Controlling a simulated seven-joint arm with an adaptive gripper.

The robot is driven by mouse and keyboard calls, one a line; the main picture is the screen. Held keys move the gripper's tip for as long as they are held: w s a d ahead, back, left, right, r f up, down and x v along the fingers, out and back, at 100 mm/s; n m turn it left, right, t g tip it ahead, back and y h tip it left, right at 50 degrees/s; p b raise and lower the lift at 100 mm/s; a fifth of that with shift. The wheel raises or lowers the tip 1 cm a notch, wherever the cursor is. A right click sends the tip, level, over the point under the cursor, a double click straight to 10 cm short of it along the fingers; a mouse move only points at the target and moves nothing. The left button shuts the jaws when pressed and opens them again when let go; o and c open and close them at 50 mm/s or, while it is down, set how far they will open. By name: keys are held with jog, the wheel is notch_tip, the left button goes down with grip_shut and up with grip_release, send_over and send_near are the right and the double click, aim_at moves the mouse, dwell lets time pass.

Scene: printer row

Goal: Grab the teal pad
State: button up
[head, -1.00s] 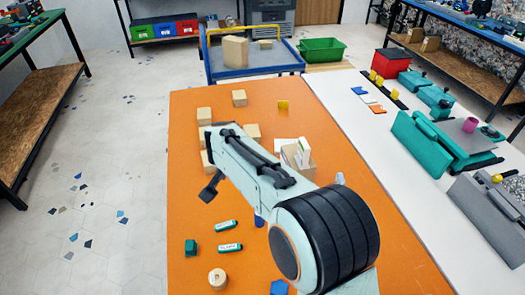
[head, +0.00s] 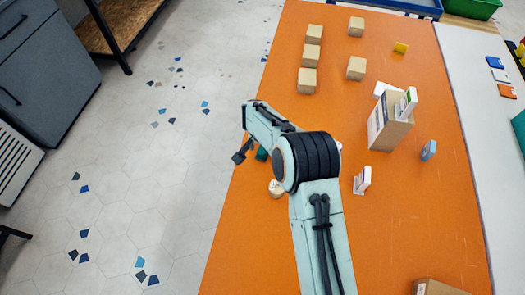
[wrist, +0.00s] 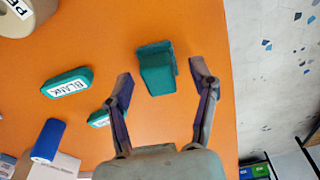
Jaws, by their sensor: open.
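The teal pad (wrist: 155,68) shows in the wrist view as a plain teal block on the orange table. It lies between the tips of my gripper (wrist: 162,78), whose two fingers stand apart on either side with orange showing between them and the pad. Whether they are down at its height I cannot tell. In the head view a small part of the teal pad (head: 262,154) shows beside my arm; my arm hides the rest.
A roll (head: 277,189) stands nearby. Wooden cubes (head: 307,80) and a box of cards (head: 388,127) stand farther back. The orange table's (head: 420,220) edge is close.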

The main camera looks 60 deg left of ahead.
jog(key=c, duration=0.9)
jog(key=shift+r, duration=0.1)
jog(key=shift+c, duration=0.2)
